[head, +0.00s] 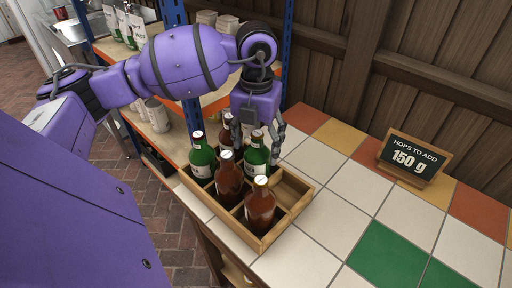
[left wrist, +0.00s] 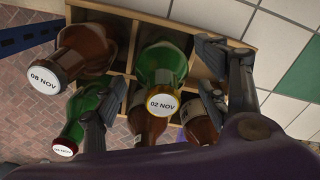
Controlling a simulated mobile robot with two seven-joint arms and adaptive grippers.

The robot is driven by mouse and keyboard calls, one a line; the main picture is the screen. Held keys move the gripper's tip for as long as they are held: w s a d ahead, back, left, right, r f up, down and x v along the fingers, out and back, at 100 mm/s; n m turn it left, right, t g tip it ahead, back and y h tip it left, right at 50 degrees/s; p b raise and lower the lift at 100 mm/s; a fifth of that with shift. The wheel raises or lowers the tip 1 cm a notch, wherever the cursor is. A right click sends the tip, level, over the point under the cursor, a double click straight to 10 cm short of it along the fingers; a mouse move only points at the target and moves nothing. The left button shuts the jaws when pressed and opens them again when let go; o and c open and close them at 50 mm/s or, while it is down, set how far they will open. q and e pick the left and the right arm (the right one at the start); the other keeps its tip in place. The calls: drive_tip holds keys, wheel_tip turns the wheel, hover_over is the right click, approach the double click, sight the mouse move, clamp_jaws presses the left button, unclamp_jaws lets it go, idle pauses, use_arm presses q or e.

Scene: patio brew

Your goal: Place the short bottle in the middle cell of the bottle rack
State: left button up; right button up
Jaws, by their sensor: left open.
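The wooden bottle rack (head: 290,226) stands on the tiled counter with several bottles upright in or at its cells. A brown bottle (head: 260,208) with a gold-rimmed cap is nearest, another brown bottle (head: 228,180) is behind it, and a green bottle (head: 201,158) is at the left. A second green bottle (head: 255,158) stands right below my left gripper (head: 261,137). A further brown bottle (head: 226,134) is partly hidden. I cannot tell which is the short one. My left gripper is open; its fingers also show in the left wrist view, around bottle tops.
In the left wrist view, a cell (left wrist: 205,62) right of the green bottle labelled 02 NOV looks empty. A sign (head: 412,160) reading 150 g stands at the right. Shelving (head: 178,145) borders the left. The counter right of the rack is clear.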

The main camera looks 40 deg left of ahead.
use_arm(q)
wheel_tip(320, 180, up, 10)
drive_tip(key=shift+r, duration=0.25)
idle(0.3)
